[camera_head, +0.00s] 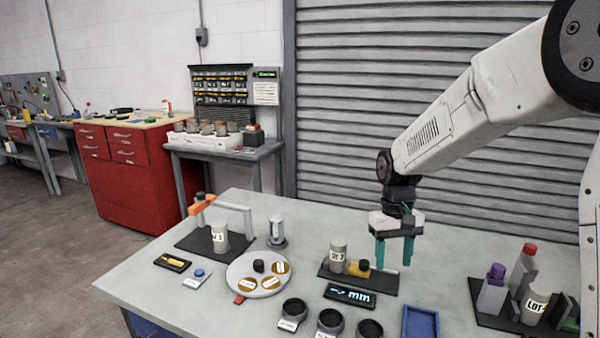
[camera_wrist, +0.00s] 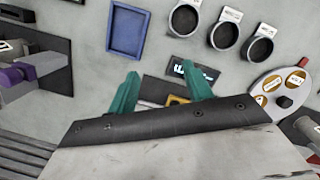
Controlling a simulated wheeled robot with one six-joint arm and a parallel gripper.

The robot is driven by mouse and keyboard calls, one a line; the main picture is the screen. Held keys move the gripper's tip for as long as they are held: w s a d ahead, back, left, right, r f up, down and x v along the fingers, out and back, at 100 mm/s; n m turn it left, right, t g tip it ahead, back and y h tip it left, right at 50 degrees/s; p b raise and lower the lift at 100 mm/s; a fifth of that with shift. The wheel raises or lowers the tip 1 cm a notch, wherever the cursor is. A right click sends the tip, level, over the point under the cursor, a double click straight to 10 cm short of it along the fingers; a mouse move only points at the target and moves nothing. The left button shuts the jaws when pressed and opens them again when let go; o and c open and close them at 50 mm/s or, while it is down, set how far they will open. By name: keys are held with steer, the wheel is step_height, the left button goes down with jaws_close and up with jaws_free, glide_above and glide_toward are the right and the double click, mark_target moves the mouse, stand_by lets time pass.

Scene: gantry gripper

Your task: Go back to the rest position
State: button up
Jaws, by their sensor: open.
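My gripper (camera_head: 394,252) has two teal fingers that point down, spread apart with nothing between them. It hangs above the grey table (camera_head: 225,310), over the right part of a dark board (camera_head: 383,283). On that board stand a grey labelled cylinder (camera_head: 338,255) and a small yellow block (camera_head: 364,270) with a dark top, both left of the fingers in the head view. In the wrist view the open fingers (camera_wrist: 158,92) show over the board and a bit of yellow; the gripper body hides much of what lies below.
A display (camera_head: 350,295) reading "mm", several dark cups (camera_head: 330,320) and a blue tray (camera_head: 420,323) lie in front. A round plate (camera_head: 240,285) with gold discs and an orange-and-grey fixture (camera_head: 220,205) are at left. Bottles and a labelled cylinder (camera_head: 536,300) stand at right.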

steer(key=s+d+r+t, duration=0.1)
steer(key=s+r, duration=0.2)
steer(key=s, duration=0.7)
steer(key=s+d+r+m+t, duration=0.1)
steer(key=s+r, duration=0.3)
steer(key=s, duration=0.6)
steer(key=s+d+r+t, duration=0.1)
steer(key=s+r, duration=0.3)
steer(key=s, duration=0.6)
steer(key=shift+d, duration=0.55)
